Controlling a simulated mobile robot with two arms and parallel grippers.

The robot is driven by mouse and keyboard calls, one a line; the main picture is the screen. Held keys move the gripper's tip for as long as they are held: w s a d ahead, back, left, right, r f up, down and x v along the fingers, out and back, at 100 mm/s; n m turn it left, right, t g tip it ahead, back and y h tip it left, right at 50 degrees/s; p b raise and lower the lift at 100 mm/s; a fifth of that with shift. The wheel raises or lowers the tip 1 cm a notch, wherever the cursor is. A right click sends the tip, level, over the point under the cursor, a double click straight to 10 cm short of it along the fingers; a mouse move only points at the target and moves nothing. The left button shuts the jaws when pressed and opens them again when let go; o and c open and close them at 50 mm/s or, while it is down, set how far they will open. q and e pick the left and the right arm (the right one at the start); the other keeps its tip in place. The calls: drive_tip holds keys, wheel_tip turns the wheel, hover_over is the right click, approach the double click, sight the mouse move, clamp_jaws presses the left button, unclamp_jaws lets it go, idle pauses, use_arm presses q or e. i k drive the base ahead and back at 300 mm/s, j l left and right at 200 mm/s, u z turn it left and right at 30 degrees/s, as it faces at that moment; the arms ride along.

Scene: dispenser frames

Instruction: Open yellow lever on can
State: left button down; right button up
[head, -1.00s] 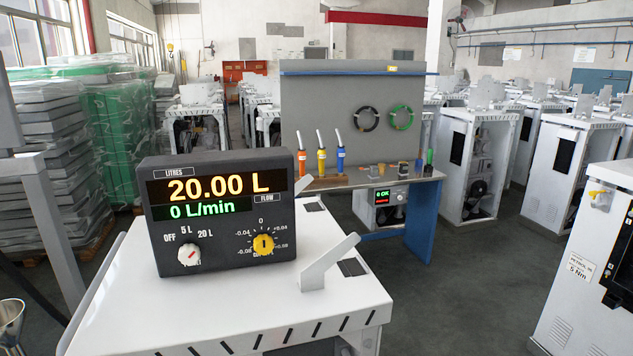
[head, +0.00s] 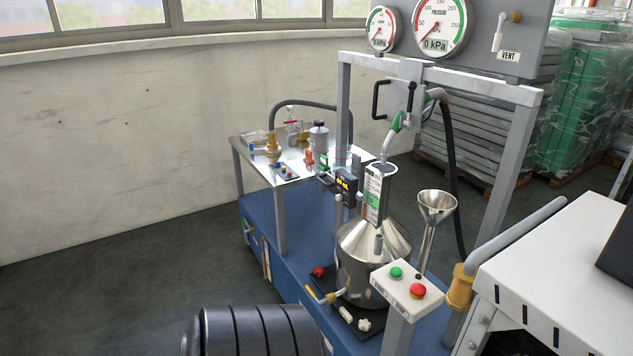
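The can (head: 372,246) is a shiny metal vessel with a cone-shaped shoulder and a tall neck. It stands on a dark base on the blue bench. The yellow lever (head: 312,291) is small and sits low at the can's left side, by its outlet pipe. It is too small to tell its exact setting. A green-handled nozzle (head: 397,121) hangs above with its spout pointing down at the top of the neck. Neither of my grippers is in view.
A post with green and red buttons (head: 406,286) stands in front of the can's lower right. A metal funnel (head: 437,207) is to its right. A grey frame (head: 523,165) with gauges rises around it. A dark ribbed round shape (head: 262,335) fills the bottom edge. Floor at left is clear.

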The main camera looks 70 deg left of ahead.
sight(310, 291)
drive_tip(key=j+u, duration=0.1)
drive_tip(key=u, duration=0.8)
drive_tip(key=j+u, duration=0.15)
drive_tip(key=u, duration=0.75)
drive_tip(key=i+j+u, duration=0.15)
drive_tip(key=i+j, duration=0.8)
drive_tip(key=i, duration=0.1)
